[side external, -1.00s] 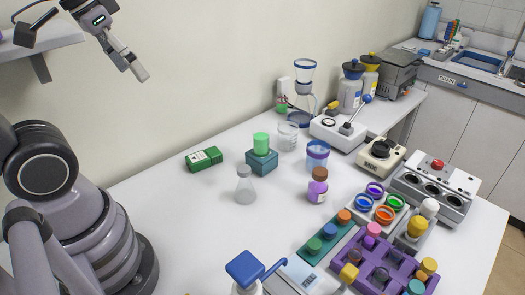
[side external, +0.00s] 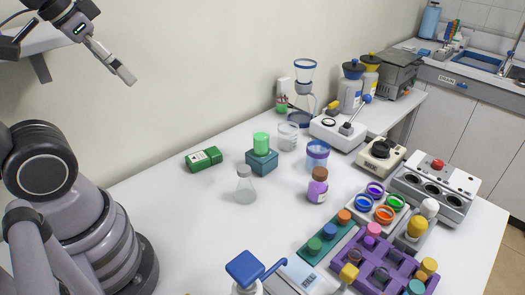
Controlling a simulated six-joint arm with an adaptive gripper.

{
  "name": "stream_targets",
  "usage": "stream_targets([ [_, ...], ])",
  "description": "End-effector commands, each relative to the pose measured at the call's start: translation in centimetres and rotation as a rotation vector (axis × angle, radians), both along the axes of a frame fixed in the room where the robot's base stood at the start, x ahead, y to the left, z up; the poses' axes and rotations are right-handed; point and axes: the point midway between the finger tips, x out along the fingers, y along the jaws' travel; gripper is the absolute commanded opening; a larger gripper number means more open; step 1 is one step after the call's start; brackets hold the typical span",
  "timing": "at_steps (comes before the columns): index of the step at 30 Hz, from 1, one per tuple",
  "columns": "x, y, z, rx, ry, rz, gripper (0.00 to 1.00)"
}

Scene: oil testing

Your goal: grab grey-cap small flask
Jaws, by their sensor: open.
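The small flask with a grey cap (side external: 245,186) stands upright on the white table, left of the middle. It is a clear conical flask and nothing touches it. My gripper (side external: 124,75) is high at the upper left, above and to the left of the flask, well apart from it. It is open and seen partly from the side, with nothing visible between its fingers.
Behind the flask are a teal block with a green-capped item (side external: 261,160) and a green box (side external: 203,159). A brown-capped purple bottle (side external: 317,186) stands to its right. A blue-topped dispenser (side external: 245,270) and a purple rack (side external: 380,262) are in front. Table left of the flask is clear.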

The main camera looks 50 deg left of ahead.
Motion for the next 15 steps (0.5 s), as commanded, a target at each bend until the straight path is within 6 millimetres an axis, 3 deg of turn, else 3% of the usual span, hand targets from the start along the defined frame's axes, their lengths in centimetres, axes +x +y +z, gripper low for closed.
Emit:
stream_targets([
  [8, 2.1, -0.6, -1.7, -0.071, 0.182, 0.041, 0.61],
  [15, 6.3, -2.0, -6.6, -0.257, 0.573, 0.160, 0.61],
])
